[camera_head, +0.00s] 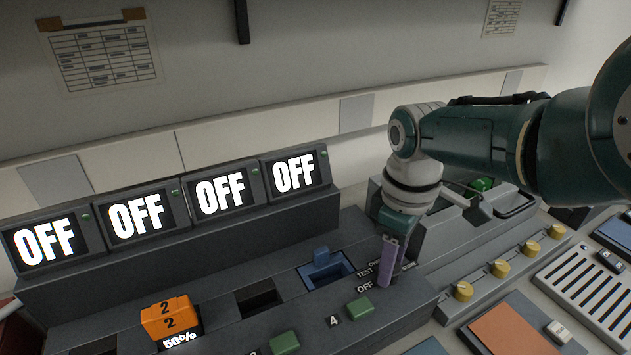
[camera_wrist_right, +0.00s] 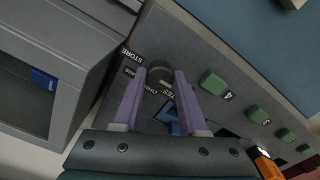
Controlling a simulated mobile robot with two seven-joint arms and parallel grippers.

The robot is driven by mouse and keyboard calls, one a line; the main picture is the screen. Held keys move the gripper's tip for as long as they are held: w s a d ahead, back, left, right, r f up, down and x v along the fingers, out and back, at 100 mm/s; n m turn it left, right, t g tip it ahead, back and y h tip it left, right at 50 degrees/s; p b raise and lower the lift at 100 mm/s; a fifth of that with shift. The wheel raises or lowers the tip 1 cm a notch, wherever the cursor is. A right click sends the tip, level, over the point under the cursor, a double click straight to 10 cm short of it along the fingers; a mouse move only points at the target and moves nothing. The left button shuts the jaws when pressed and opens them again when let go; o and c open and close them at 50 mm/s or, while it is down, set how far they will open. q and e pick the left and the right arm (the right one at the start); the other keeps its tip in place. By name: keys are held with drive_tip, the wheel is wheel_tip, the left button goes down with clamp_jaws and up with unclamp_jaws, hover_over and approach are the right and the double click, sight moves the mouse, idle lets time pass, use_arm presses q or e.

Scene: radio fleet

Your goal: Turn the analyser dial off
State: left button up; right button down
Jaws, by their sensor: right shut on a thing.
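The analyser dial (camera_wrist_right: 157,76) is a dark round knob between my purple fingertips in the right wrist view. Labels ring it, including STORE and TEST. My right gripper (camera_head: 389,268) points down at the panel in the head view and is shut on the dial (camera_wrist_right: 162,76). In the head view the fingers hide the dial; the labels TEST and OFF show just left of them. I cannot tell clearly which label the dial's mark faces. My left gripper is not in view.
Several screens reading OFF (camera_head: 295,174) stand behind the panel. An orange block (camera_head: 170,318) marked 2 sits in a slot at left, near a blue socket (camera_head: 327,270). Green buttons (camera_head: 360,309) line the front. Yellow knobs (camera_head: 463,291) are at right.

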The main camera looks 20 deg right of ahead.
idle(0.3)
drive_tip(key=shift+c, duration=2.2)
unclamp_jaws()
wheel_tip(320, 180, up, 10)
drive_tip(key=p, duration=0.8)
